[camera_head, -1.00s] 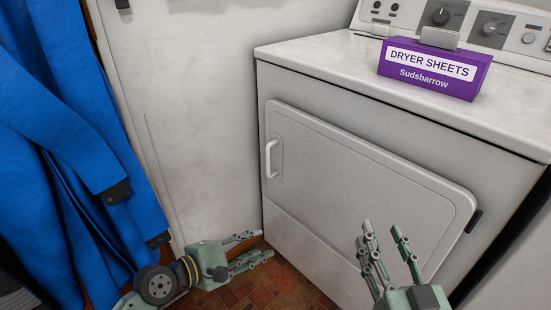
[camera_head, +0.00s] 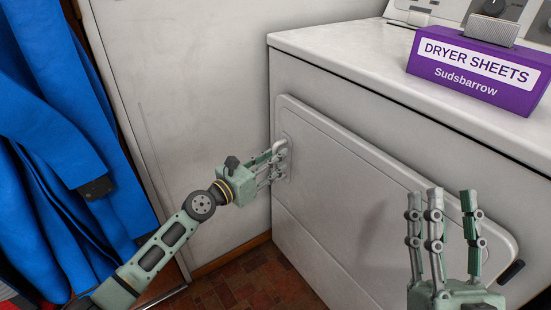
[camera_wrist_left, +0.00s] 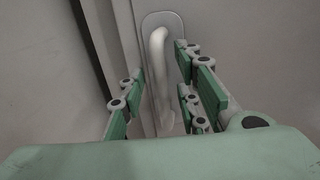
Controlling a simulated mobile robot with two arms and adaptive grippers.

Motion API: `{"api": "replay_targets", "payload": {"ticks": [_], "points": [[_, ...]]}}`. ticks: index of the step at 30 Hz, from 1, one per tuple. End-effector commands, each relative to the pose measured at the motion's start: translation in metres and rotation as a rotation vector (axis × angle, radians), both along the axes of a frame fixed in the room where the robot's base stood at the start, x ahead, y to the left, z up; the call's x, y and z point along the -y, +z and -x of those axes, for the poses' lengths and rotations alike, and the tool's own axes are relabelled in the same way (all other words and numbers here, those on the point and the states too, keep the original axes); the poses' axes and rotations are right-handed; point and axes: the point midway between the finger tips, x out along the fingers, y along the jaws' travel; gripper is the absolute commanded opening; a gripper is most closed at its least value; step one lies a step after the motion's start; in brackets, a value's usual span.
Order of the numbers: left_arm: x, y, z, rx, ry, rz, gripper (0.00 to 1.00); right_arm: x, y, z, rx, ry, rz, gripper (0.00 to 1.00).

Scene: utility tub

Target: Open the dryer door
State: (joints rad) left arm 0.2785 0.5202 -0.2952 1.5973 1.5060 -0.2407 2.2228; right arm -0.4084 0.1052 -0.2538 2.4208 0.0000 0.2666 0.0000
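The white dryer door (camera_head: 350,190) is closed flat against the dryer front. Its white handle (camera_wrist_left: 160,75) is a vertical bar on a small plate; in the head view its upper end (camera_head: 279,147) shows at the door's left edge. My left gripper (camera_head: 275,163) is at the handle. In the left wrist view my left gripper's fingers (camera_wrist_left: 162,92) stand apart on either side of the handle, with a gap left between fingers and bar. My right gripper (camera_head: 446,205) is open and empty, fingers up, in front of the door's right part.
A purple dryer sheets box (camera_head: 477,72) stands on the dryer top (camera_head: 340,45). A blue garment (camera_head: 60,150) hangs at the left beside a white wall panel (camera_head: 180,100). Brown tiled floor (camera_head: 250,285) shows below.

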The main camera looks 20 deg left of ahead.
Motion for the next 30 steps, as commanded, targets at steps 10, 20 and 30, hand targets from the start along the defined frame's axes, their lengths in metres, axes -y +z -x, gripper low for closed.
{"api": "replay_targets", "payload": {"ticks": [10,20,30], "points": [[0.0058,0.0,-0.0105,0.0,-0.001,-0.001,0.3,0.0006,0.0055,0.0053,0.038,0.002,-0.012,0.4],[0.0058,-0.0003,-0.0102,0.0,-0.001,-0.001,0.07,0.0007,0.0053,0.0051,0.037,0.002,-0.011,0.4],[0.0056,0.0005,-0.0103,0.0,-0.001,0.0,0.0,0.0008,0.0053,0.0049,0.037,0.001,-0.01,0.4]]}}
